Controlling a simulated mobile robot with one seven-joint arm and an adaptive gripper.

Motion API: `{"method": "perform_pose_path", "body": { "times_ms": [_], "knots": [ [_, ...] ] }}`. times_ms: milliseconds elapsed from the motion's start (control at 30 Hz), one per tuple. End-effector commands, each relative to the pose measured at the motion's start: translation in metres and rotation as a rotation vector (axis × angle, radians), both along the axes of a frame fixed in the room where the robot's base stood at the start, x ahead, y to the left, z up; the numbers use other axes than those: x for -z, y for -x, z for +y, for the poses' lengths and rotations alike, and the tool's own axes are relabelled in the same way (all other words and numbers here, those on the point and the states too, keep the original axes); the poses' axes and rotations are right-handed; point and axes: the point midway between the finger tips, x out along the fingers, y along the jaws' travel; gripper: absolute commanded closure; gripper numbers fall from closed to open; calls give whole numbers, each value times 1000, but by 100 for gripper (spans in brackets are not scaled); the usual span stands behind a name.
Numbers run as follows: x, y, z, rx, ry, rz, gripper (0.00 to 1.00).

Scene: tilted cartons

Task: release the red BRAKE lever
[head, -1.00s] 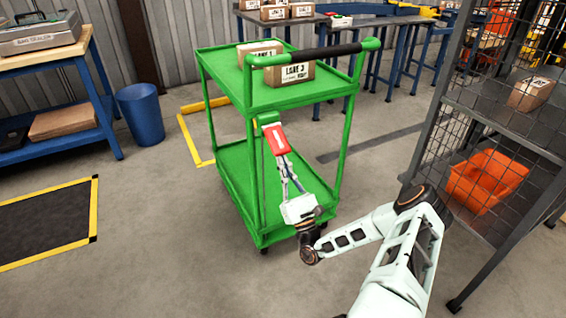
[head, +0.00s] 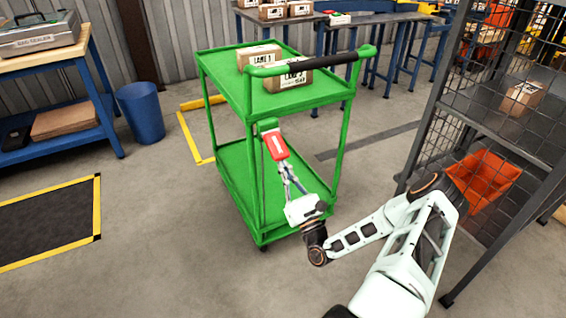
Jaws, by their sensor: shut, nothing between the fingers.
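The red BRAKE lever (head: 277,146) is a red plate with a white mark, on the near upright of the green cart (head: 228,93), just below its top shelf. My gripper (head: 284,165) reaches up to it from below. Its thin fingers are shut and empty, with the tips at the lever's lower end. I cannot tell whether they touch it. The lever slants down and to the right.
Two cartons marked LANE (head: 290,80) lie on the cart's top shelf, under its black handle bar (head: 330,59). A wire-mesh rack (head: 450,110) with an orange crate (head: 484,180) stands close right of my arm.

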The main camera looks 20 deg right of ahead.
Motion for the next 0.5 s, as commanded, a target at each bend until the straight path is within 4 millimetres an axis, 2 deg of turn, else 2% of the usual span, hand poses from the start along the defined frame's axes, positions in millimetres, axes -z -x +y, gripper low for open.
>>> {"method": "perform_pose_path", "body": {
  "times_ms": [33,367,500],
  "knots": [
    [-9,1,0,-1,1,25,100],
    [-22,9,0,1,0,18,100],
    [-30,13,-1,0,4,80,100]
  ]
}}
